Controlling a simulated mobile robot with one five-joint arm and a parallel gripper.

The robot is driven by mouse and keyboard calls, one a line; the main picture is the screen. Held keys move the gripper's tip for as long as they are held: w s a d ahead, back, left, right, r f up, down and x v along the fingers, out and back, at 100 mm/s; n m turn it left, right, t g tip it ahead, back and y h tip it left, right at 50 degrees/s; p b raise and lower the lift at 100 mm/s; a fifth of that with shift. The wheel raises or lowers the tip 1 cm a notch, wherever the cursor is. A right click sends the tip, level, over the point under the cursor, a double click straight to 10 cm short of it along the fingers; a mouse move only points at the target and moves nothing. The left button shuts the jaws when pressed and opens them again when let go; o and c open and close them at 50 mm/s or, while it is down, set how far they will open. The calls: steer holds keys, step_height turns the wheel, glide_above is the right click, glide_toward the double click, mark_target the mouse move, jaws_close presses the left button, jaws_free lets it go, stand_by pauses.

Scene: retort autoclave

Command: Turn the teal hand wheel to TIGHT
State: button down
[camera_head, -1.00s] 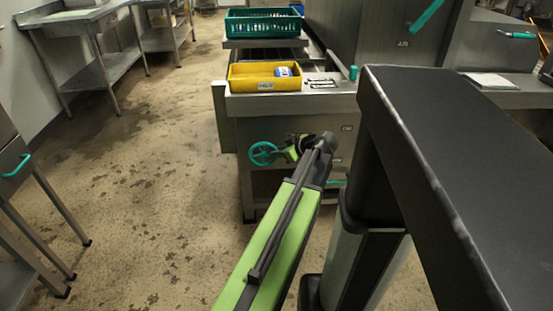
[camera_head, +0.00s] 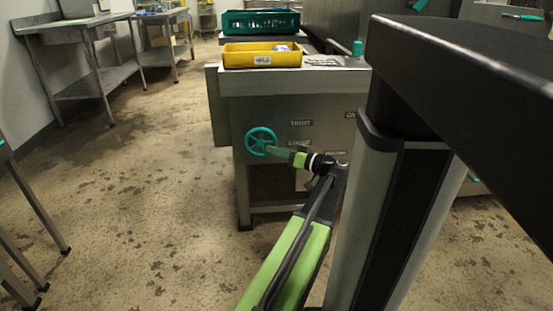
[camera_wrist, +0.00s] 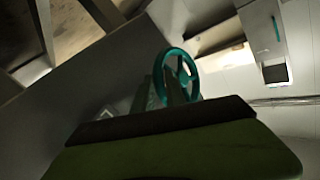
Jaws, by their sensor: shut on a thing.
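The teal hand wheel (camera_head: 261,141) is a spoked ring on the front of the steel cabinet (camera_head: 250,112), left of the TIGHT (camera_head: 300,123) and LOOSE labels. My gripper (camera_head: 274,149) reaches it from the right, with its fingertips at the wheel's lower right rim, and is shut on it. In the wrist view the wheel (camera_wrist: 177,72) stands beyond the fingers, which overlap its lower part. The exact contact on the rim is hidden there. My arm partly covers the lower label.
A yellow bin (camera_head: 262,57) sits on the cabinet top, with a green crate (camera_head: 261,22) behind it. Steel tables (camera_head: 75,30) stand along the left wall. The floor left of the cabinet is clear.

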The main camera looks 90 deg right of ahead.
steer(key=shift+f+b, duration=0.3)
steer(key=shift+b, duration=0.1)
steer(key=c, duration=1.4)
jaws_free()
steer(key=shift+w, duration=0.1)
steer(key=shift+t, duration=0.3)
